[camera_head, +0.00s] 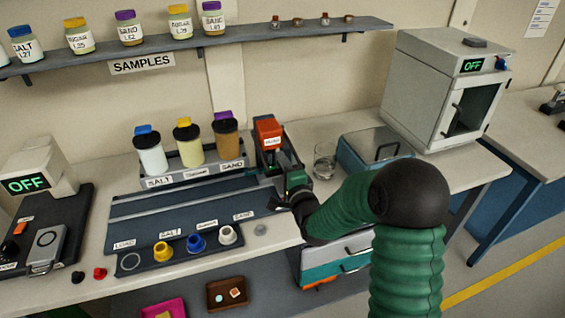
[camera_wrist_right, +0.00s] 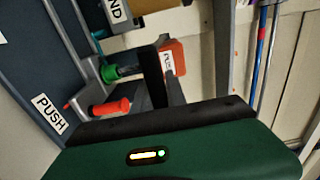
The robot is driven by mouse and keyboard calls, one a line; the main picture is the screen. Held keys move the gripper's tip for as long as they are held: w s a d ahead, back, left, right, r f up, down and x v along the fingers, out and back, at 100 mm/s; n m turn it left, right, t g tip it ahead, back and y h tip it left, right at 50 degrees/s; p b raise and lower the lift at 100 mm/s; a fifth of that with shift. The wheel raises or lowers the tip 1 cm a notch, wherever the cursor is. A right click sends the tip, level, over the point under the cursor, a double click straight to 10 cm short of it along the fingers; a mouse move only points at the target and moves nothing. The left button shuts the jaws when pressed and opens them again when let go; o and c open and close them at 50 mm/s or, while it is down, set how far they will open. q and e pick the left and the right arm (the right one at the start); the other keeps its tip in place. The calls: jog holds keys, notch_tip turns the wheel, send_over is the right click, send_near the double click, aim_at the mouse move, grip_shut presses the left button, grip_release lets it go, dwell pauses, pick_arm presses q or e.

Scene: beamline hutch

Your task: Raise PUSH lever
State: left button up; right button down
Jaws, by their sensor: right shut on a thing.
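The PUSH lever is at the right end of the grey-blue rig. Its red-tipped handle (camera_wrist_right: 110,106) shows in the right wrist view, close to a white PUSH label (camera_wrist_right: 48,113). In the head view my right gripper (camera_head: 287,192) is at the rig's right end, below an orange-red block (camera_head: 268,128) with a white label. In the wrist view a dark finger (camera_wrist_right: 152,75) stands right beside the lever, and my gripper is shut on it. The exact contact is partly hidden by the finger and palm. My left gripper is not in view.
Three capped jars (camera_head: 188,146) stand behind the rig. A glass beaker (camera_head: 324,160) and a blue box (camera_head: 368,148) are close to the right of my gripper. A white oven (camera_head: 425,85) stands further right.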

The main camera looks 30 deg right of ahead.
jog(key=w+r+g+y+p, duration=0.1)
jog(key=w+r+g+p, duration=0.1)
jog(key=r+p, duration=0.4)
jog(key=w+r+g+y+p, duration=0.1)
jog(key=r+g+p, duration=0.3)
jog(key=p, duration=1.1)
jog(key=shift+w+d+r+g, duration=0.4)
jog(key=shift+w+r, duration=0.45)
jog(key=shift+r, duration=0.45)
jog(key=c, duration=1.3)
grip_release()
jog(key=shift+c, duration=0.2)
